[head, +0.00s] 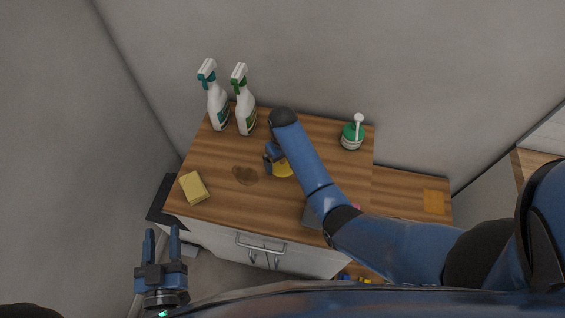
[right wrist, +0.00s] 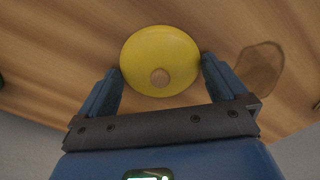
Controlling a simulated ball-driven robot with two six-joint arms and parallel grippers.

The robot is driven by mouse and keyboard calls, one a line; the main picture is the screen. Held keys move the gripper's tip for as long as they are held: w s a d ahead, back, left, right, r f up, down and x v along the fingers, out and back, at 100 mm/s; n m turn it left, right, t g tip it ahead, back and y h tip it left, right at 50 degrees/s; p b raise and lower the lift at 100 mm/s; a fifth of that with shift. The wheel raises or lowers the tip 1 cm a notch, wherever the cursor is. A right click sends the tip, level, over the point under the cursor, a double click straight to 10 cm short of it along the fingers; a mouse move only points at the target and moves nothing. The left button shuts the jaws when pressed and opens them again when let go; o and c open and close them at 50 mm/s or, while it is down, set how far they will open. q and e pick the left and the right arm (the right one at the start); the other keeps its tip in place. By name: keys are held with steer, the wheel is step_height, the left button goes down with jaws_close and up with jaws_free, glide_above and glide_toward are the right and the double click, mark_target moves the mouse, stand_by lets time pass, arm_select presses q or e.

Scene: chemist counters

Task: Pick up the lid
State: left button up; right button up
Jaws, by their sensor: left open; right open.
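In the head view the lid (head: 284,170) is partly hidden by my right arm and gripper. In the right wrist view the lid (right wrist: 160,50) lies ahead, between the fingertips of my right gripper (right wrist: 160,72), which is open with one finger on each side. I cannot tell whether the fingers touch it. My left gripper (head: 162,240) is open and empty, in front of the counter at lower left.
A brown stain (head: 245,175) is beside the lid. A yellow sponge (head: 193,187) lies near the left edge. Two spray bottles (head: 217,105) (head: 244,112) stand at the back left, and a green pump bottle (head: 352,135) at the back right. An orange square (head: 433,202) lies far right.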

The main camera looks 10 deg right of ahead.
steer(key=c, duration=0.9)
steer(key=shift+s, duration=0.2)
steer(key=c, duration=0.3)
steer(key=shift+c, duration=0.2)
